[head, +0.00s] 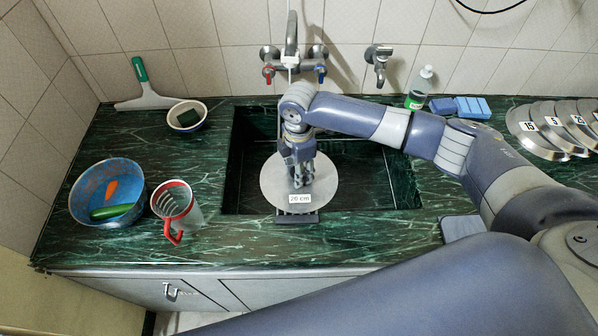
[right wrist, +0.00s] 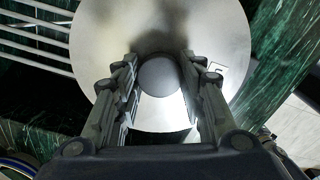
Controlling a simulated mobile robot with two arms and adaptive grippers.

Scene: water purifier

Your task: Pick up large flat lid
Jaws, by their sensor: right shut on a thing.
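My right gripper (head: 301,181) comes down from above onto the lid's middle. Its fingers (right wrist: 158,62) are closed on both sides of the knob. Whether the lid is clear of what lies under it cannot be told. My left gripper is not in view.
The sink (head: 375,178) is open at the right. A blue bowl (head: 78,190) with vegetables and a red-rimmed jug (head: 192,216) stand left. Several numbered discs (head: 527,140) lie far right. Taps (head: 291,62), a green bottle (head: 418,90) and blue sponges (head: 473,107) are behind.

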